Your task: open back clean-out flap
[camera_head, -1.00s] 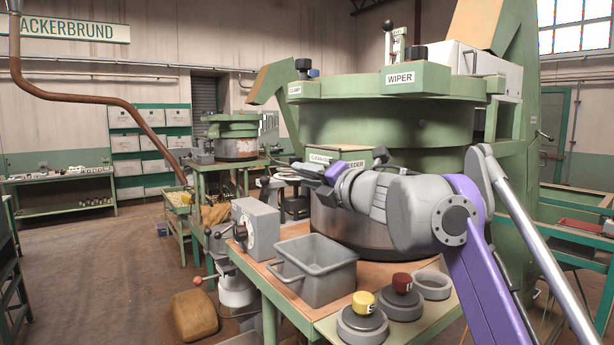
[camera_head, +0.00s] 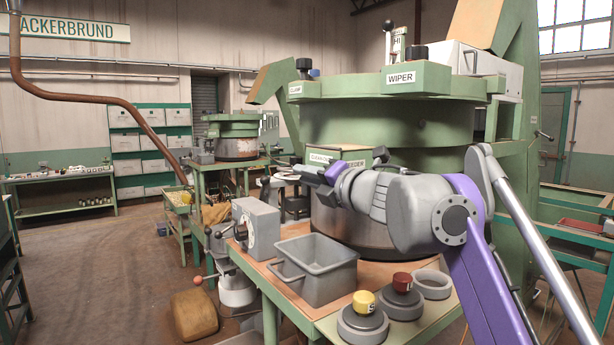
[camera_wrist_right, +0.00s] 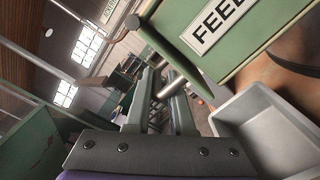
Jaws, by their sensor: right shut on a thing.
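The green clean-out flap (camera_head: 319,158), with a partly readable white label, sits low on the front of the big green hopper (camera_head: 400,128). A panel whose label ends in "EEDER" (camera_head: 352,165) is beside it. My right gripper (camera_head: 306,172) reaches in from the right at the flap's front. In the right wrist view its fingers (camera_wrist_right: 162,95) are shut on a short silver bar (camera_wrist_right: 173,83), apparently the flap's handle. A green panel marked "FEED" (camera_wrist_right: 212,27) fills the upper right there. The flap's hinge and the exact grip are hard to see. My left gripper is out of view.
A grey bin (camera_head: 318,272) stands on the bench below my right arm; it also shows in the right wrist view (camera_wrist_right: 265,130). A grey box with a dial (camera_head: 254,228) is left of it. Yellow (camera_head: 364,303) and dark red (camera_head: 402,283) knobs are at the front edge.

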